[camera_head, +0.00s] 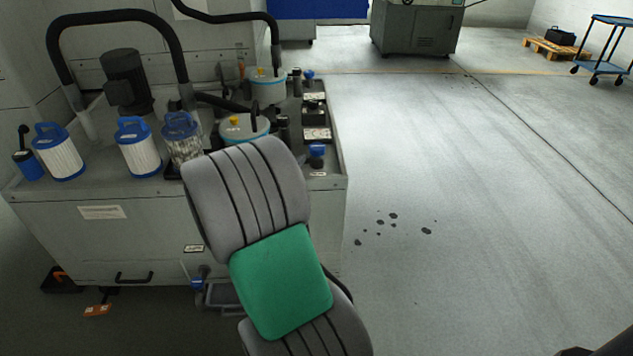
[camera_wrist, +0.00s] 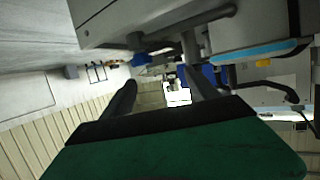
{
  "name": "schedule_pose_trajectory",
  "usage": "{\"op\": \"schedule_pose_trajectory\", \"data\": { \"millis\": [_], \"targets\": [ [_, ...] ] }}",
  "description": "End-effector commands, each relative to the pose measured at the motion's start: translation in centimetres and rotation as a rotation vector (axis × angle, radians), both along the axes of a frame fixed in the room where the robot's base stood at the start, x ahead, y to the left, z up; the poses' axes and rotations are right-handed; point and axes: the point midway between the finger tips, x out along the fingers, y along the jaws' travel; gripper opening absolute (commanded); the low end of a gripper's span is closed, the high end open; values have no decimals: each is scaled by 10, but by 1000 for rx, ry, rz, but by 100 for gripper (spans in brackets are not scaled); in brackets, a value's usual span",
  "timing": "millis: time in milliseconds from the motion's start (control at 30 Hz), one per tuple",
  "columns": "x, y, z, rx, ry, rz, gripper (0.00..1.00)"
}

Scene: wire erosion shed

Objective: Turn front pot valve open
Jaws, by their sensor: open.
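The front pot (camera_head: 236,131), with a light-blue rim and a yellow knob on its lid, stands on the grey unit, partly hidden by my arm. A blue-handled valve (camera_head: 317,150) stands to its right at the unit's front right corner, beside a small label. Whether its handle is at open or closed is too small to tell. My gripper is hidden behind my arm in the head view. In the wrist view my gripper (camera_wrist: 160,78) is open, with its two fingers apart and nothing seen held. A light-blue rim (camera_wrist: 262,53) shows to their right.
The rear pot (camera_head: 268,88) and another blue handle (camera_head: 308,74) are farther back. Blue-and-white filters (camera_head: 138,148) and a dark motor (camera_head: 124,80) with thick hoses stand at left. The floor (camera_head: 450,190) to the right is open, with dark spots near the unit.

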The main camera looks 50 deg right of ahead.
Motion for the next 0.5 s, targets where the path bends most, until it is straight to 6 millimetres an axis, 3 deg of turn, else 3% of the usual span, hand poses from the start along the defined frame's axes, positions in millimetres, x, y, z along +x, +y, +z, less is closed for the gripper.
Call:
{"op": "schedule_pose_trajectory", "data": {
  "millis": [33,100,233,367,500],
  "targets": [
    [-6,-26,-41,-82,-23,-40,69],
    [-12,-49,-49,-185,-54,-68,69],
    [-17,-67,-51,-287,-79,-78,69],
    [-14,-80,-46,-303,-85,-79,69],
    [-8,-106,-46,-301,-86,-79,69]
  ]
}}
